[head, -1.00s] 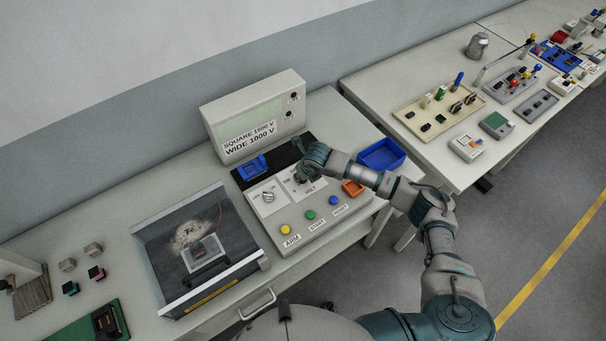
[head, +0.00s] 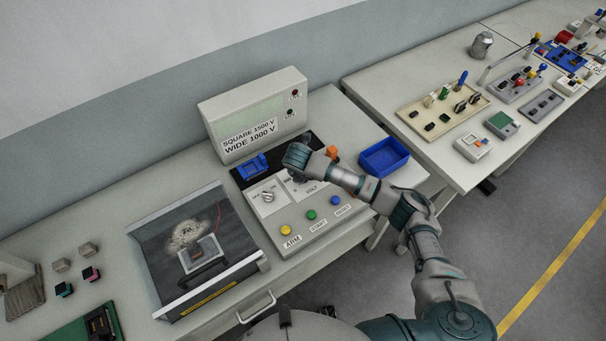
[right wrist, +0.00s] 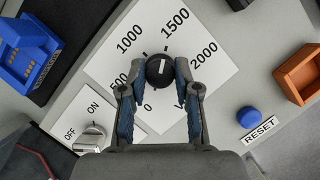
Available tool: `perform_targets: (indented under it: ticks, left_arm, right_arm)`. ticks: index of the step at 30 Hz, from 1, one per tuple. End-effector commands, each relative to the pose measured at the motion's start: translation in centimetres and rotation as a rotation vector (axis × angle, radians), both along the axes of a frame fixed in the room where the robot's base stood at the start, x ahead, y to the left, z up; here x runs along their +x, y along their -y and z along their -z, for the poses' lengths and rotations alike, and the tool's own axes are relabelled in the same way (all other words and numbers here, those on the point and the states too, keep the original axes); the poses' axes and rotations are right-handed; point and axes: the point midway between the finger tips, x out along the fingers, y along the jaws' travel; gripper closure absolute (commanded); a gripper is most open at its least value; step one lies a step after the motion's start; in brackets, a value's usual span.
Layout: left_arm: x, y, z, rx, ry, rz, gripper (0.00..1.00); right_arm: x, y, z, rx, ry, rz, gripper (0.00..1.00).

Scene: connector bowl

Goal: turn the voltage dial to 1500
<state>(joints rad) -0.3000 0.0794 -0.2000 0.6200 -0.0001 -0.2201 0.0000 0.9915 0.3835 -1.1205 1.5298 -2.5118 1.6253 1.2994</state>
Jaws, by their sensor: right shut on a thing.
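The voltage dial (right wrist: 159,70) is a round black knob with a white pointer line, on a white scale plate (right wrist: 113,64) marked 0, 500, 1000, 1500 and 2000. In the right wrist view the pointer line points up, roughly toward the 1500 label. My right gripper (right wrist: 160,72) has a finger on each side of the dial and is shut on it. In the head view my right gripper (head: 298,160) covers the dial on the grey console (head: 272,228). My left gripper is not in view.
An ON/OFF switch knob (right wrist: 90,138) sits beside the scale plate. A blue RESET button (right wrist: 249,117) and an orange tray (right wrist: 300,74) are to the right. A blue holder (right wrist: 25,50) is at the upper left. A blue bin (head: 383,157) stands right of the console.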

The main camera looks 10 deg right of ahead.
Motion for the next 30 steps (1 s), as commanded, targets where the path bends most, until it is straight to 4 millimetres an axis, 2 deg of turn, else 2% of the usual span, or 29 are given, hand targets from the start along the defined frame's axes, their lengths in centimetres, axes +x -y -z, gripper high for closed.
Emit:
perform_targets:
  ticks: [17, 18, 21, 30]
  left_arm:
    - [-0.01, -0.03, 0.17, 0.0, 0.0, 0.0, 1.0]
    - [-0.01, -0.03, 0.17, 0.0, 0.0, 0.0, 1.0]
    - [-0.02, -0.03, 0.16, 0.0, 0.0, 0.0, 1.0]
    - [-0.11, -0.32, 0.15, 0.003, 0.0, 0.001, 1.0]
  right_arm:
    - [-0.01, 0.0, 0.11, 0.001, -0.002, 0.035, 1.0]
    - [-0.02, -0.01, 0.12, 0.001, -0.002, 0.035, 0.66]
    - [-0.01, -0.01, 0.09, 0.001, -0.002, 0.034, 0.44]
    - [-0.11, -0.03, -0.12, 0.001, 0.0, 0.033, 0.44]
